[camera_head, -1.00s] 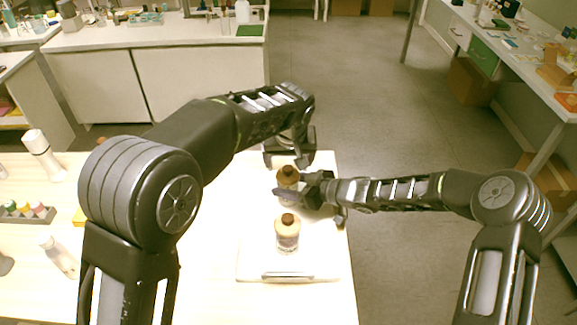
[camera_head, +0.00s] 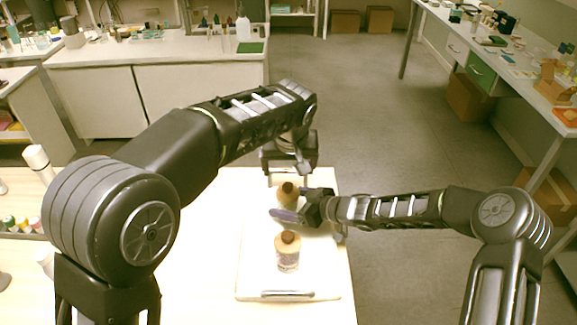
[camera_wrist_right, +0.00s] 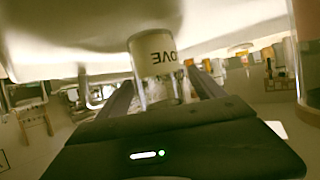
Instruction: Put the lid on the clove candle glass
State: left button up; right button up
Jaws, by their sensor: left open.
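The clove candle glass (camera_head: 286,200) stands upright near the far end of a white tray, with a brown-knobbed lid (camera_head: 287,188) seen on top. In the right wrist view the glass (camera_wrist_right: 154,50) appears upside down, part of its label reading "OVE". My right gripper (camera_head: 288,205) has one finger on each side of the glass, low down; the fingers look slightly apart from it. The near finger hides part of its base. My left gripper (camera_head: 290,164) is open and empty, just beyond and above the lid. Whether the lid is fully seated is too small to tell.
A second glass with a brown-knobbed top (camera_head: 288,254) stands nearer on the white tray (camera_head: 252,278). A white bottle (camera_head: 37,160) and small coloured bottles (camera_head: 20,222) stand at the table's left. The table (camera_head: 205,265) is clear left of the tray.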

jog(key=shift+b+v, duration=0.45)
jog(key=shift+v, duration=3.45)
